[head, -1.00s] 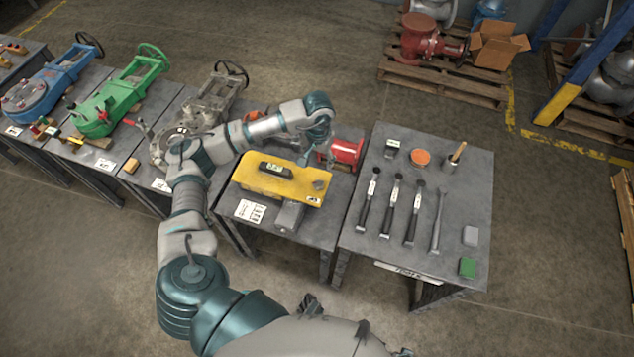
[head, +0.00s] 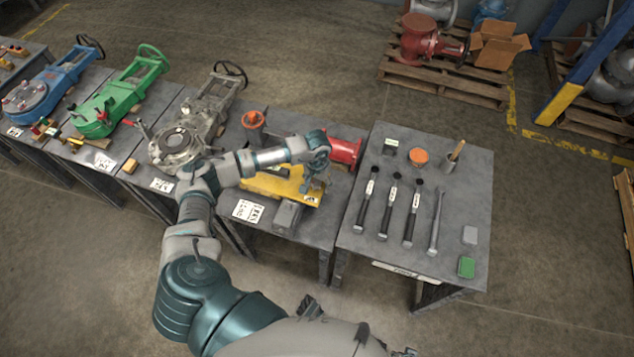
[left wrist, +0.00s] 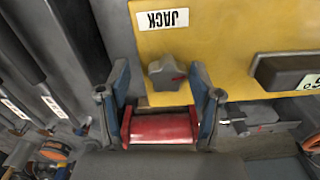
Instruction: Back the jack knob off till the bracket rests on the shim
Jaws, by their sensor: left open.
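The yellow bracket (head: 262,184) lies on the bench, partly covered by my left arm in the head view. In the left wrist view it fills the upper right (left wrist: 225,45), with a JACK label. The grey star-shaped jack knob (left wrist: 166,75) stands on it near its edge. My left gripper (left wrist: 160,78) is open, one finger on each side of the knob; contact is not visible. In the head view the left gripper (head: 311,184) points down over the bracket's right end. I cannot make out the shim or any gap under the bracket. My right gripper is not in view.
A dark spirit level (left wrist: 290,71) lies on the bracket beside the knob. A red cylinder (head: 345,151) lies just behind the bracket, and a grey block (head: 288,216) sits at its front. The right table (head: 350,235) holds several tools. An orange fitting (head: 253,120) stands at back left.

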